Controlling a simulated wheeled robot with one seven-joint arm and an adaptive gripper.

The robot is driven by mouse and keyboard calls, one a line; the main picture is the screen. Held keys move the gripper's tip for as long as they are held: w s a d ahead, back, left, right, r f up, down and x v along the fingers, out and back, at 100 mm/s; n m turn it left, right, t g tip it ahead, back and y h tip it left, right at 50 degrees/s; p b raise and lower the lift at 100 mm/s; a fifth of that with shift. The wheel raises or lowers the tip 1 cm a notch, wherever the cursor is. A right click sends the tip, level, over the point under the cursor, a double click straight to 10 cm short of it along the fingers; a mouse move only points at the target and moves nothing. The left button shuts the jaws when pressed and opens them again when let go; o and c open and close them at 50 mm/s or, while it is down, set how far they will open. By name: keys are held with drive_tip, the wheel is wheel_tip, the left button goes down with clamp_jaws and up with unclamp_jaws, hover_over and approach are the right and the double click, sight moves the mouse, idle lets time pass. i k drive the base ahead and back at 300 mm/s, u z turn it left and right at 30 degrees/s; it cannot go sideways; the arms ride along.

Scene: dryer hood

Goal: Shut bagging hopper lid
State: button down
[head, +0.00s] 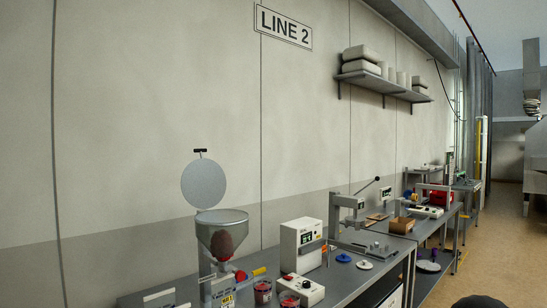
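The bagging hopper (216,246) is a grey funnel on the near left part of the workbench, with a dark reddish-brown mass showing in it. Its round grey lid (204,185) stands raised above the hopper's rim, roughly upright, with a small black handle (200,152) at its top edge. The hopper is open. No gripper shows in the head view, so its place relative to the lid cannot be seen.
On the workbench (362,272), a red-and-yellow part (252,273), red-filled cups (263,291) and a white box machine (301,246) stand right of the hopper. A lever press (350,218) stands farther back. A wall shelf (378,82) is high up. Floor (497,250) is clear at right.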

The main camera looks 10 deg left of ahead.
sight(203, 181)
drive_tip(key=z, duration=1.1)
drive_tip(key=i, duration=3.25)
drive_tip(key=u, duration=3.7)
